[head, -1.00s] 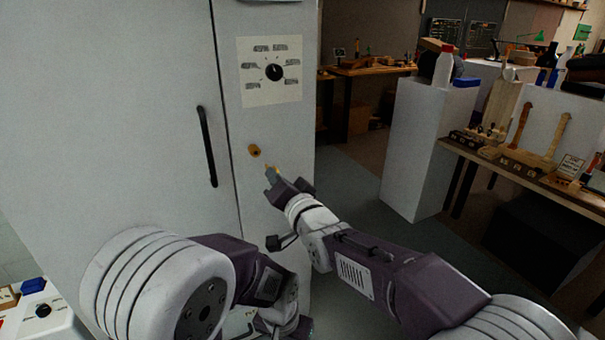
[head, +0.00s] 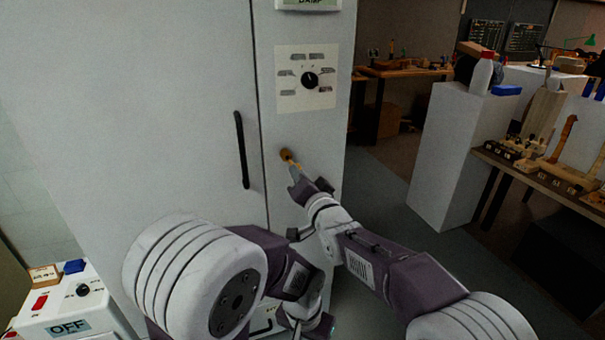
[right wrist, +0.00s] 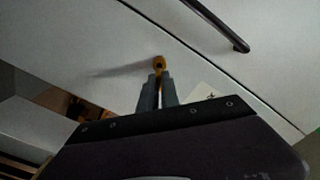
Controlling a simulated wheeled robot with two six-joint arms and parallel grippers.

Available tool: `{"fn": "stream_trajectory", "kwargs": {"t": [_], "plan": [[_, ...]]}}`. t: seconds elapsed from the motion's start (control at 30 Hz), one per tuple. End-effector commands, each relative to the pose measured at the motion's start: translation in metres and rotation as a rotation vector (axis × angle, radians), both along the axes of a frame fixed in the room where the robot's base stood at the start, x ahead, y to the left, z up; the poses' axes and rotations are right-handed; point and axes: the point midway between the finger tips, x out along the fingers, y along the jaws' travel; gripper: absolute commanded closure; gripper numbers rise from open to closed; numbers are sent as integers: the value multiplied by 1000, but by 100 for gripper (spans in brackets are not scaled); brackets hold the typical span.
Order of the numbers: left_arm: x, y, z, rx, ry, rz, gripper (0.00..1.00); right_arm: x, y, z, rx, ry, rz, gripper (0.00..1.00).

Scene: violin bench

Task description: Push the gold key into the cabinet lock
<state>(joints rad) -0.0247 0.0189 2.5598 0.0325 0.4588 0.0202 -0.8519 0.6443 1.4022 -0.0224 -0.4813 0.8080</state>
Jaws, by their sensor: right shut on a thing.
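The cabinet (head: 180,80) is tall and pale grey. Its round brass lock (head: 285,154) sits on the right-hand front panel, below the dial plate. My right gripper (head: 294,172) is shut on the gold key, just below and right of the lock. The key's front end meets the lock in the head view; how deep it sits I cannot tell. In the right wrist view the gripper fingers (right wrist: 159,88) point at the lock (right wrist: 159,63), with little of the key showing between them. My left arm is folded low in front of the cabinet; its gripper's jaws cannot be made out.
A black door handle (head: 242,150) is left of the lock. A dial plate (head: 306,78) is above it. A white box with an OFF label (head: 70,326) stands at lower left.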

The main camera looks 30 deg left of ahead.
Motion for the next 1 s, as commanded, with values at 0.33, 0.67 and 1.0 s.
{"fn": "stream_trajectory", "kwargs": {"t": [0.33,0.67,1.0], "plan": [[0,0,7,0,0,0,64,6,7,-1,0,0,0,100],[0,0,7,0,0,0,64,6,7,-1,0,0,0,100],[0,0,5,0,0,0,64,6,7,0,0,0,0,100]]}}
